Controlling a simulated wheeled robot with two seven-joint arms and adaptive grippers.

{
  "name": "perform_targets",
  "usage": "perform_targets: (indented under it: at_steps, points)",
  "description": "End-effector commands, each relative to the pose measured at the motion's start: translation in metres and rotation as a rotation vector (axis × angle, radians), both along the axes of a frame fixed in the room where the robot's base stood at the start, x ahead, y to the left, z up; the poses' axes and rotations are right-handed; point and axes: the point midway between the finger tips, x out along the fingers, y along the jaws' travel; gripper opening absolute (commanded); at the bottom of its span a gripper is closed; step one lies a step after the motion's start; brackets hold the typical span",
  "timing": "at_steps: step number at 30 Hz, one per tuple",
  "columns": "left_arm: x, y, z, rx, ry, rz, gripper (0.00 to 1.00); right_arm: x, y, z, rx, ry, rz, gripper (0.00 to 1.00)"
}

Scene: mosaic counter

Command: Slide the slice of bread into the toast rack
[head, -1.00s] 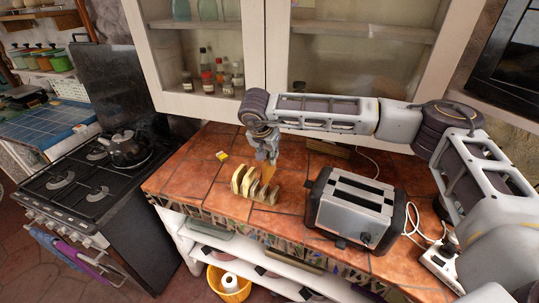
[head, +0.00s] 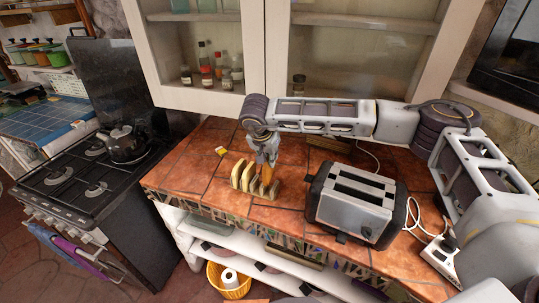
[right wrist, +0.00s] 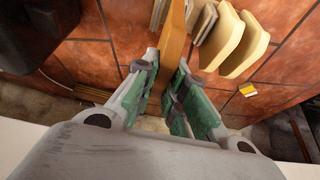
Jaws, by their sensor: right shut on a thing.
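The toast rack (head: 258,194) stands on the tiled counter left of the toaster, with several pale, round-topped upright pieces. I cannot tell whether all of these are dividers. My right gripper (head: 265,163) is above the rack's right part, pointing down. It is shut on the brown slice of bread (right wrist: 174,42), held upright on edge. In the right wrist view the gripper (right wrist: 163,82) grips the slice from both sides, and pale rack pieces (right wrist: 225,42) show on either side of it. The slice's lower edge is hidden among the rack pieces. My left gripper is not in view.
A silver and black toaster (head: 355,203) stands close right of the rack. A small yellow and white item (head: 221,151) lies behind the rack to the left. The cabinet (head: 205,104) hangs behind. The counter's left part is clear.

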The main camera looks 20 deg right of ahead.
Motion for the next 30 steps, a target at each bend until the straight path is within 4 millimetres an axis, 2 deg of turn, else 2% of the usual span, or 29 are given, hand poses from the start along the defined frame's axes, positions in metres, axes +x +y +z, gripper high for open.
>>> perform_targets:
  at_steps: [9,30]
  points:
    - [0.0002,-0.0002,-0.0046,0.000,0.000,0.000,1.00,-0.0001,-0.0001,-0.0109,0.000,0.000,-0.001,0.04]
    - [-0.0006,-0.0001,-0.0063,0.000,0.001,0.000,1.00,0.0001,0.0000,-0.0115,0.000,0.000,0.000,0.04]
